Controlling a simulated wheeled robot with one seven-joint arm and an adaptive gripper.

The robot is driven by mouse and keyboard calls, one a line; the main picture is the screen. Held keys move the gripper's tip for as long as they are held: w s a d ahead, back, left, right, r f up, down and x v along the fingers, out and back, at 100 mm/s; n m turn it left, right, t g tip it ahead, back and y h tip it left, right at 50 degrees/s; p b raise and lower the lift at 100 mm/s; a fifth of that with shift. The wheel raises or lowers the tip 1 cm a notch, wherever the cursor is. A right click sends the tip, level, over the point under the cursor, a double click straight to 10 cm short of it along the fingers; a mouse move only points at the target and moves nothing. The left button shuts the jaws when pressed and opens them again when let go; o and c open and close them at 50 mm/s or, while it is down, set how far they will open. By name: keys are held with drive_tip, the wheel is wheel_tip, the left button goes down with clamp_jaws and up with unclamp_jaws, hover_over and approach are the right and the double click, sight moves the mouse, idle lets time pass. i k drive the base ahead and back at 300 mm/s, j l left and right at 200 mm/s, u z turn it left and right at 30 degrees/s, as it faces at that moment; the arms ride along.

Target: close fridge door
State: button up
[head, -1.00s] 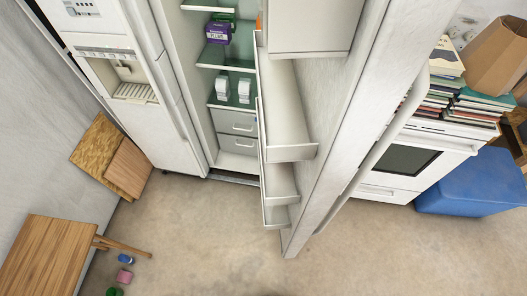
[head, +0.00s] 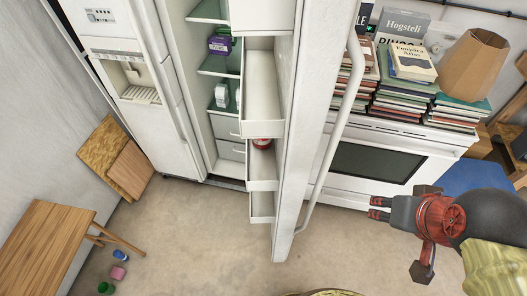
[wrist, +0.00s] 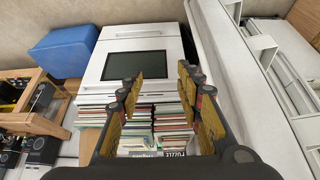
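The white fridge door (head: 308,120) stands wide open in the head view, seen nearly edge-on. Its bins (head: 264,100) face left toward the lit fridge interior (head: 222,120), and its long handle (head: 342,110) is on the right face. My gripper (head: 378,208) is right of the door and handle, apart from them, in front of the stove. In the wrist view the fingers (wrist: 162,95) are spread with nothing between them. The door with its bins (wrist: 262,50) shows at the right there, beside the right finger.
A white stove (head: 385,160) piled with books (head: 410,65) stands behind my gripper. A blue ottoman (wrist: 65,50) is beside it. A wooden stool (head: 45,235) and small items (head: 118,272) are on the floor at left. The floor before the fridge looks clear.

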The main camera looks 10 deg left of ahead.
sight(292, 51)
drive_tip(key=i+l+u, duration=0.15)
drive_tip(key=l+u, duration=0.25)
drive_tip(key=i+l+u, duration=0.1)
drive_tip(key=l+u, duration=0.5)
drive_tip(key=u, duration=0.15)
drive_tip(key=l+u, duration=0.35)
drive_tip(key=i+l+z, duration=0.25)
drive_tip(key=k+j, duration=0.05)
